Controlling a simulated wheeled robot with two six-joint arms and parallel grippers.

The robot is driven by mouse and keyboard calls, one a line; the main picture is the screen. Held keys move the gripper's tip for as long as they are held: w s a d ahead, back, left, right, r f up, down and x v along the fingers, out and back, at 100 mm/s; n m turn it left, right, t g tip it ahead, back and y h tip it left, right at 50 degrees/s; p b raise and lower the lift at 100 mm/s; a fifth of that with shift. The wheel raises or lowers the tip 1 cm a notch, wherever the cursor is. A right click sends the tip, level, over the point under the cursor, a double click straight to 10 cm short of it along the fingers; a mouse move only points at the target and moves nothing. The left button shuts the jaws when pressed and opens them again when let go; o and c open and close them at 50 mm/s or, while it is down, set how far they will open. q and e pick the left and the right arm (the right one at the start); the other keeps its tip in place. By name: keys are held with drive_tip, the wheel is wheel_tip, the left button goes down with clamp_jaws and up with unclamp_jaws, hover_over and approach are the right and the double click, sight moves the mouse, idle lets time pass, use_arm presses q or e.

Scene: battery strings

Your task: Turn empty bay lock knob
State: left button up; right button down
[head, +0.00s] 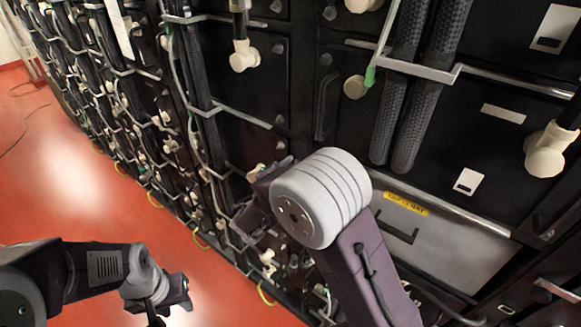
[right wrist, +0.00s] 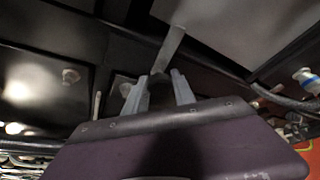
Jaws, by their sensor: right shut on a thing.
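My right gripper (head: 254,196) reaches to the front of the black battery rack, partly hidden behind my own wrist in the head view. In the right wrist view its two grey fingers (right wrist: 160,85) are close together against the rack front, shut on a small knob. The knob is mostly hidden between the fingers, so its turn angle cannot be told. A grey panel (head: 455,240) with a yellow label (head: 405,203) is right of my right arm; the label is too small to read surely. My left gripper (head: 165,298) is low at left, over the red floor, away from the rack.
Thick black cables (head: 425,90) run down the rack front beside metal rails (head: 510,82). Cream connectors (head: 548,150) stick out from several modules. Another connector (head: 244,56) is above my right gripper. The red floor (head: 70,170) at left is open.

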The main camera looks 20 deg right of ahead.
drive_tip(key=shift+r+n+g+p, duration=0.25)
drive_tip(key=shift+n+g+p, duration=0.05)
drive_tip(key=shift+n+p, duration=0.35)
drive_tip(key=n+g+h+p, duration=0.1)
drive_tip(key=n+g+p, duration=0.1)
drive_tip(key=n+p, duration=0.1)
drive_tip(key=n+g+h+p, duration=0.1)
drive_tip(key=n+g+p, duration=0.1)
drive_tip(key=p, duration=0.4)
drive_tip(key=shift+n, duration=0.55)
drive_tip(key=shift+n+h+p, duration=0.4)
drive_tip(key=shift+n+p, duration=0.2)
drive_tip(key=shift+p, duration=0.3)
drive_tip(key=shift+f+n+g+h+p, duration=0.1)
drive_tip(key=shift+n+g+h+p, duration=0.35)
drive_tip(key=shift+n+g, duration=0.3)
drive_tip(key=shift+n+g+h+p, duration=0.25)
drive_tip(key=shift+n+h+p, duration=0.1)
drive_tip(key=shift+n, duration=0.4)
drive_tip(key=c, duration=1.1)
unclamp_jaws()
drive_tip(key=shift+o, duration=0.2)
